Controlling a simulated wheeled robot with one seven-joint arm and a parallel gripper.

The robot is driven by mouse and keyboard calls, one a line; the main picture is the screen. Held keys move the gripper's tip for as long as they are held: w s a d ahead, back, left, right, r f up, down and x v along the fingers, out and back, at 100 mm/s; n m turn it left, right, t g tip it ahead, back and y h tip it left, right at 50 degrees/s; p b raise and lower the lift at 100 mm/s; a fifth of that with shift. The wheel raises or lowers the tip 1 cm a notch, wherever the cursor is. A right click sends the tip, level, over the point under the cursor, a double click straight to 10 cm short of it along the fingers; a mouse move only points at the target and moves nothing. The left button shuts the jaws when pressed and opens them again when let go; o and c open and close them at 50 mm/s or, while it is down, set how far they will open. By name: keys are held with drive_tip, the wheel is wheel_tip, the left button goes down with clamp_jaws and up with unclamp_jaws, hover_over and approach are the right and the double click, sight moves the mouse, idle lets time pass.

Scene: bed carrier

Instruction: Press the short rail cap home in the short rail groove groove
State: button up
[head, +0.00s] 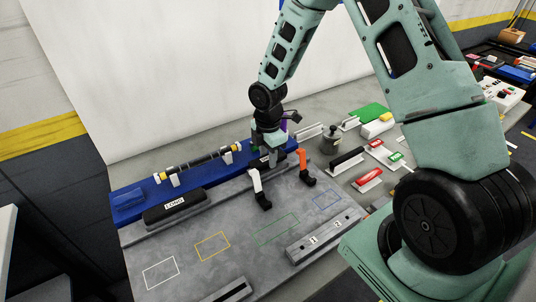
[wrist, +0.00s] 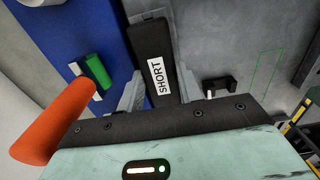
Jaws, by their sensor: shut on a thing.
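The short rail cap (wrist: 148,50) is a long dark bar with a white SHORT label. My gripper (wrist: 160,90) is shut on it, with a grey finger on each side. In the head view my gripper (head: 268,150) is low at the back of the grey board, beside the blue strip. The groove itself is not visible under the cap.
A black LONG cap (head: 175,207) lies at left by the blue strip (head: 128,198). White (head: 258,188) and orange (head: 304,165) levered parts stand close in front and right of my gripper. A block marked 1 and 2 (head: 325,236) is at front. The outlined board areas are empty.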

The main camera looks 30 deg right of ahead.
drive_tip(key=shift+f+b, duration=0.35)
drive_tip(key=shift+f, duration=0.2)
drive_tip(key=o, duration=1.1)
drive_tip(key=shift+c, duration=0.2)
wheel_tip(320, 180, up, 17)
drive_tip(key=b, duration=0.2)
drive_tip(key=shift+r, duration=0.2)
